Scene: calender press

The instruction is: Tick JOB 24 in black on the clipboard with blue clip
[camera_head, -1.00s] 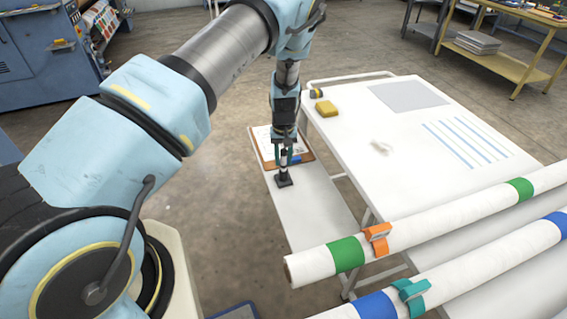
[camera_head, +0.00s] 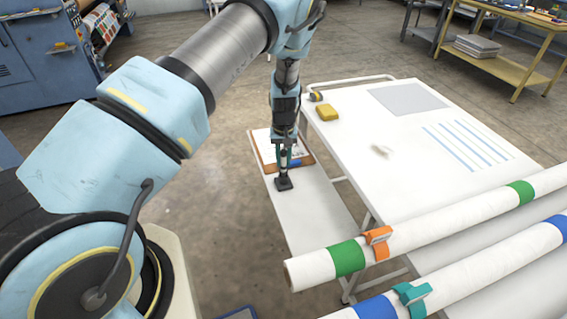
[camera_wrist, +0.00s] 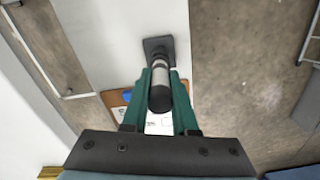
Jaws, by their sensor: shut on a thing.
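My gripper (camera_head: 284,163) points down over the white shelf beside the table. In the wrist view its green fingers (camera_wrist: 162,75) are shut on a marker (camera_wrist: 160,95), a cylinder with a black end and a light grey band. The marker stands upright with its far end in a dark square holder (camera_wrist: 158,47), also visible on the shelf in the head view (camera_head: 284,184). The brown clipboard (camera_head: 262,152) lies behind my gripper, with a blue clip (camera_head: 295,163) at its near edge. White paper shows on it; my arm hides part, and its print is unreadable.
The white table (camera_head: 380,130) stands right of the shelf, with a yellow sponge (camera_head: 327,112) near its left corner. Large white rolls (camera_head: 440,215) with green and blue bands lie at front right. The shelf in front of the holder (camera_head: 315,222) is bare.

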